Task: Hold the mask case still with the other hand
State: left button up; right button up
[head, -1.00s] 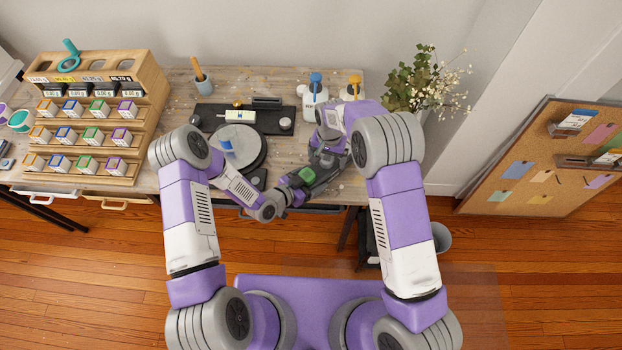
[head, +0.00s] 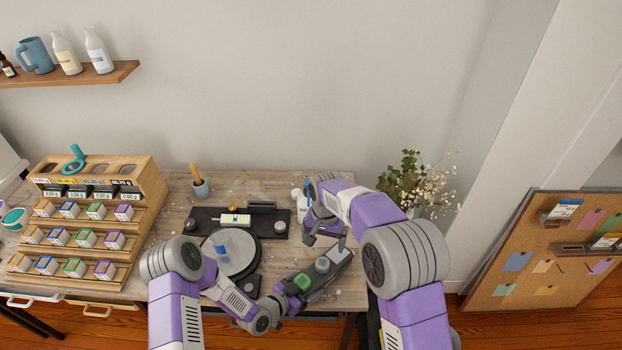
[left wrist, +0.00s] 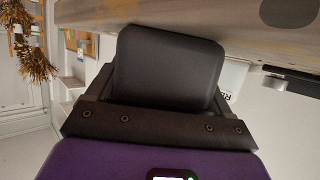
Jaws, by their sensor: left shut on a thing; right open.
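The mask case (left wrist: 168,68) shows as a dark grey, rounded box in the left wrist view. My left gripper (left wrist: 155,110) is shut on it, with dark jaw parts at both sides of the case. In the head view, my left gripper (head: 312,284) is low at the table's front edge, and the dark grey case (head: 340,262) extends from it up and to the right. My right gripper (head: 325,241) is open above and behind the case, fingers pointing down, apparently holding nothing. Its arm partly hides the table's right end.
A stepped wooden rack (head: 152,185) fills the table's left. A plant (head: 404,183) stands at the back right.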

pick_arm(q)
jog(key=o, duration=1.5)
jog(key=shift+a, duration=0.1)
